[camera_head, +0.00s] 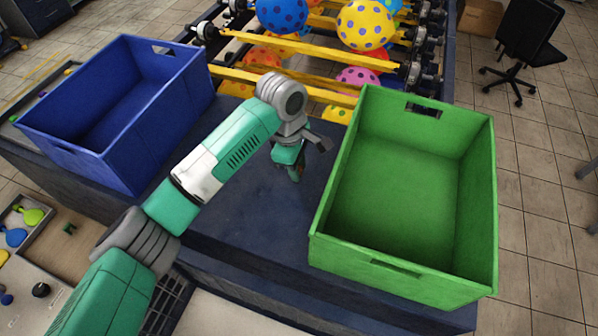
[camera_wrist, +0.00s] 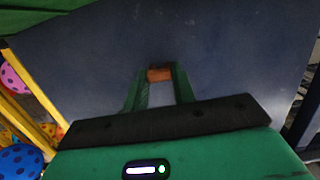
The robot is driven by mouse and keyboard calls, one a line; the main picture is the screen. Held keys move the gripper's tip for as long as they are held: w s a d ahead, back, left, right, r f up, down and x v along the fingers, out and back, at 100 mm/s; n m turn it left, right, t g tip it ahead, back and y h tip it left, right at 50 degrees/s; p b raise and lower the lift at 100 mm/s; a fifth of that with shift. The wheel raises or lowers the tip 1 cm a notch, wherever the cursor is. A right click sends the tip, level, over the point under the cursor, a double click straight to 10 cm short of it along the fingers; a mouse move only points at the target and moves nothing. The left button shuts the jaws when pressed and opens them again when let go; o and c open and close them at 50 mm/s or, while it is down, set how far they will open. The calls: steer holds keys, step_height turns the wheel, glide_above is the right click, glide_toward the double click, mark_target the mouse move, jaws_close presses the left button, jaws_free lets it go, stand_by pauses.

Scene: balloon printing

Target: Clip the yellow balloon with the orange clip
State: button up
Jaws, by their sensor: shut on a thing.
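My gripper (camera_head: 295,174) hangs fingers-down over the dark blue table between the two crates. In the wrist view my gripper (camera_wrist: 160,80) is shut on the orange clip (camera_wrist: 159,74), held between its fingertips. The clip is hard to make out in the head view. A large inflated yellow balloon (camera_head: 365,24) with coloured dots is on the rack at the back. Another yellow dotted balloon (camera_head: 338,114) shows partly at the rack's near side, behind the green crate's corner.
A blue crate (camera_head: 75,145) stands left and a green crate (camera_head: 405,275) right of my gripper, both empty. The table (camera_head: 245,205) between them is clear. The rack's yellow bars (camera_head: 290,50) lie behind. A compartment tray (camera_head: 45,235) is at lower left.

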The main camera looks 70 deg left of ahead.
step_height(320, 180, up, 10)
steer(key=p, duration=0.6)
stand_by(0.5)
steer(key=shift+f, duration=0.1)
